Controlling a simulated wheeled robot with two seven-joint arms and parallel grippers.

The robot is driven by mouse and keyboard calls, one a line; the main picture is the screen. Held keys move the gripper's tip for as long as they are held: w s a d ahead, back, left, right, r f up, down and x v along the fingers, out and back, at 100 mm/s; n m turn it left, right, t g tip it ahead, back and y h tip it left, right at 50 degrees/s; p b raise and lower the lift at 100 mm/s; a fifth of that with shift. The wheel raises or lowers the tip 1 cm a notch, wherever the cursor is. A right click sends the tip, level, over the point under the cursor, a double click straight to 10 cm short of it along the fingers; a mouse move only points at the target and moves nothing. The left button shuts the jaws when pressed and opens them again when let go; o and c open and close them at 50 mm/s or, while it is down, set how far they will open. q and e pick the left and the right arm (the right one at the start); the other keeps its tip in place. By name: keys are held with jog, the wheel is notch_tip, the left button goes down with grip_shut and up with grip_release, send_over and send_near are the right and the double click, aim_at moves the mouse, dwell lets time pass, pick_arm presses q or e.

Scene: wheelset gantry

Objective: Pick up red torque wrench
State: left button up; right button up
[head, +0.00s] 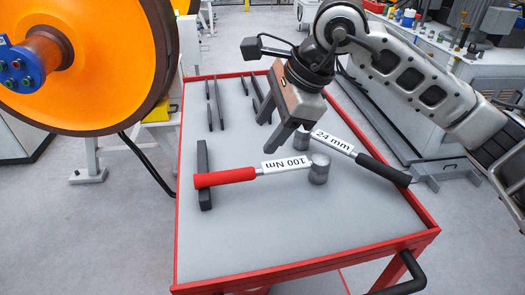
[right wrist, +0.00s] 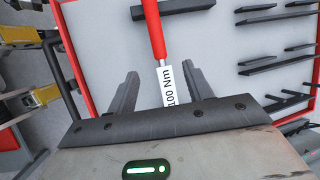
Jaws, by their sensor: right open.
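The red torque wrench (head: 225,177) lies on the cart's grey top, its red handle to the left over a dark bar and its round metal head to the right. Its white label reads 100 Nm. My right gripper (head: 290,142) is open and empty above the wrench's shaft, fingers pointing down. In the right wrist view, the wrench's red handle (right wrist: 153,28) runs away from me, and its label shows between the open fingers of my right gripper (right wrist: 163,82). The palm hides the wrench's head there. My left gripper is not in view.
A black-handled wrench (head: 350,155) labelled 24 mm lies just right, close to the red one's head. The dark bar (head: 204,175) stands under the red handle. Several dark holders (head: 215,105) stand at the back. The red-rimmed cart (head: 300,262) has a clear front. An orange wheel (head: 90,60) stands left.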

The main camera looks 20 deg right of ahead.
send_near(239, 171)
jog(key=p+x, duration=0.1)
jog(key=x, duration=0.4)
jog(key=shift+s+f, duration=0.1)
jog(key=shift+f, duration=0.1)
jog(key=shift+p+x, duration=0.55)
jog(key=shift+x, duration=2.5)
jog(key=shift+a, duration=0.1)
jog(key=shift+c, duration=0.3)
jog(key=shift+r, duration=0.1)
grip_shut()
